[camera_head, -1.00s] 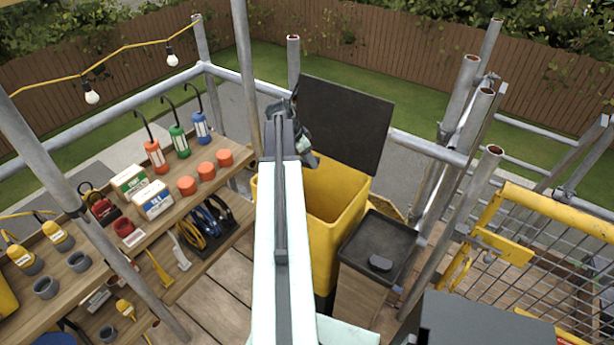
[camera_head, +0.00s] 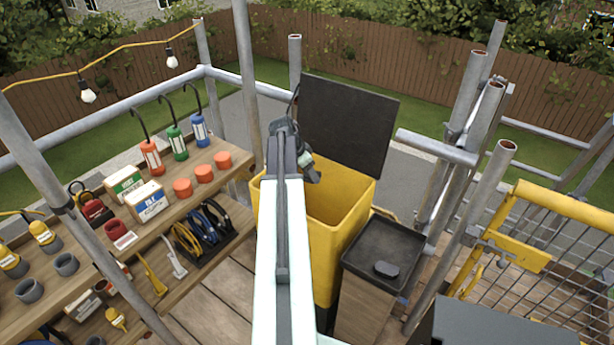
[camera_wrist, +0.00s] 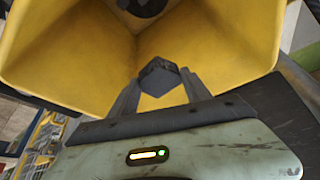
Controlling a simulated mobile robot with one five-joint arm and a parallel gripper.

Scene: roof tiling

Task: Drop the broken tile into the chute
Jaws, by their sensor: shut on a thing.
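The yellow chute (camera_head: 343,238) stands with its square mouth open upward and a dark lid (camera_head: 345,125) raised behind it. My gripper (camera_head: 304,166) is over the left part of the mouth, with my arm hiding the chute's left side. In the wrist view, my gripper (camera_wrist: 160,86) is shut on a small dark grey angular piece, the broken tile (camera_wrist: 159,74). The tile is in front of the chute's yellow inner walls (camera_wrist: 205,40), with a dark round opening (camera_wrist: 146,6) at the top of the view. The tile is hard to make out in the head view.
A black-topped wooden stand (camera_head: 384,250) is right of the chute. Wooden shelves (camera_head: 200,195) with lamps, boxes and cups are on the left. Scaffold poles (camera_head: 247,75) rise around, one close behind my arm. A yellow mesh gate (camera_head: 530,240) is at the right.

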